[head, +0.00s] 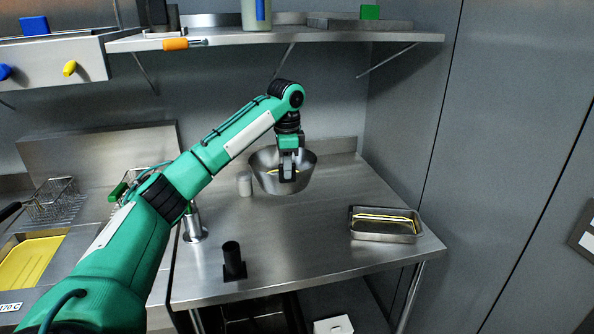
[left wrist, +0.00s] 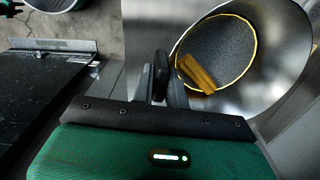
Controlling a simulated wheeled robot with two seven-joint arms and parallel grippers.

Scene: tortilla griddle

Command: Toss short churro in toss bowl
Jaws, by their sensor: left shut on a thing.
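The steel toss bowl (head: 302,177) is at the back middle of the steel table. My left gripper (head: 287,176) reaches down to its near side and is shut on the bowl's wall. In the left wrist view the bowl (left wrist: 282,75) fills the upper right, with my gripper fingers (left wrist: 165,82) at its left edge. A short golden-brown churro (left wrist: 198,74) lies inside, against a dark grainy bottom ringed in yellow. I cannot tell whether the bowl touches the table. My right gripper is not in view.
A steel tray (head: 385,238) with yellowish contents stands at the table's right. A shelf (head: 320,36) hangs above. The table's middle is clear.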

